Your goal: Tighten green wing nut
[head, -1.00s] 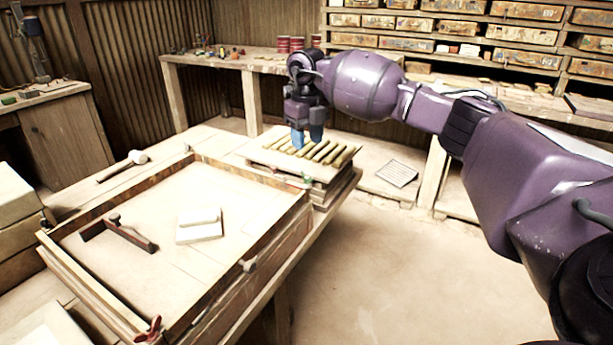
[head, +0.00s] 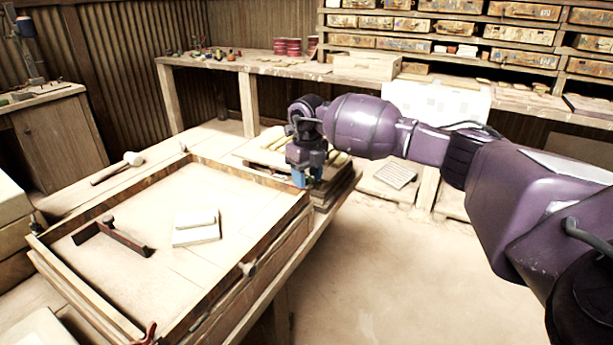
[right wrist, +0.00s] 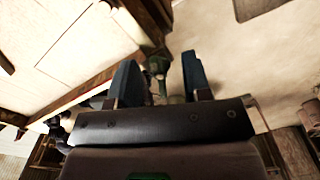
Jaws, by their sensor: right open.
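The green wing nut (right wrist: 157,66) is at the far right corner of the wooden press frame (head: 283,215). In the right wrist view it shows between the two blue fingers of my right gripper (right wrist: 160,62). The fingers are apart, one on each side of it, and I see a gap to each finger. In the head view my right gripper (head: 307,180) points down at that corner and mostly hides the green wing nut. My left gripper is in neither view.
A red wing nut (head: 148,334) is at the frame's near corner. Inside the frame lie a pale block (head: 196,235) and a dark wooden tool (head: 127,241). A mallet (head: 118,168) lies behind the frame. A stack of boards stands beside the green wing nut's corner. The floor at right is clear.

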